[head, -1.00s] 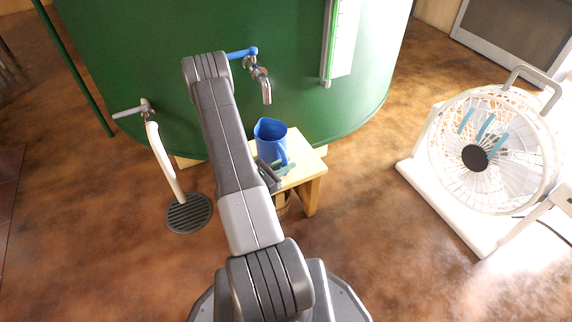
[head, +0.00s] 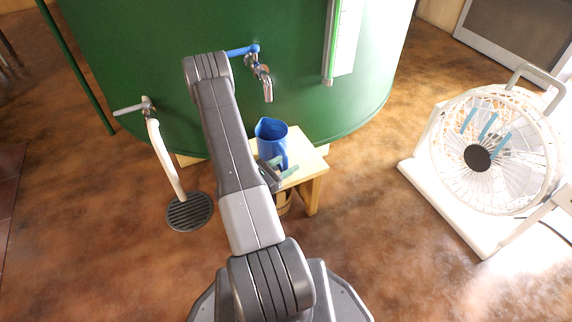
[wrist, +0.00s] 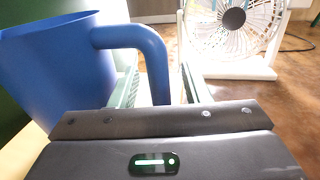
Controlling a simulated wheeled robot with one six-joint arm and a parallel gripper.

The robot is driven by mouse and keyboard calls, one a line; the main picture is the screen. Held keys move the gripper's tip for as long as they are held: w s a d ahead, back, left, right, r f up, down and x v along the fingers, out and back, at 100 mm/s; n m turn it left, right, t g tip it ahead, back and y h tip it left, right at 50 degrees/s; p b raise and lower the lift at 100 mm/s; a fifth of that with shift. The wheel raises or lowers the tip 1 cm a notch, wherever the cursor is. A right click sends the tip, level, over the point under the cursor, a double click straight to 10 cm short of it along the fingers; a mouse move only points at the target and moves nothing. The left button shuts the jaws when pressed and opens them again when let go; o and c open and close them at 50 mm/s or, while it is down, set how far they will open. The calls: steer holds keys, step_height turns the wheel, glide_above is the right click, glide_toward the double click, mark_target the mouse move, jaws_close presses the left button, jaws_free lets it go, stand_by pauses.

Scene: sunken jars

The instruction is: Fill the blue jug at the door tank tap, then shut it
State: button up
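The blue jug (head: 270,138) stands upright on a small wooden stool (head: 315,163), near and below the spout of the tap (head: 265,82) on the green tank (head: 200,60). The tap has a blue lever (head: 243,51), pointing left in the head view. No water stream shows. The jug's inside level cannot be seen. My gripper (wrist: 158,92) is low beside the jug. In the wrist view, its green fingers stand apart on either side of the jug's handle (wrist: 150,45), with a gap visible. The jug body (wrist: 50,65) is left of the fingers. My arm partly hides the gripper in the head view.
A second pipe with a grey lever (head: 133,109) is on the tank's left, above a round floor drain (head: 189,212). A white fan (head: 495,150) stands on the right. A sight gauge (head: 343,40) is on the tank. Floor between stool and fan is clear.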

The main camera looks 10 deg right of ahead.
steer(key=p+v, duration=0.3)
steer(key=v, duration=1.1)
steer(key=shift+o, duration=0.3)
steer(key=shift+d, duration=0.1)
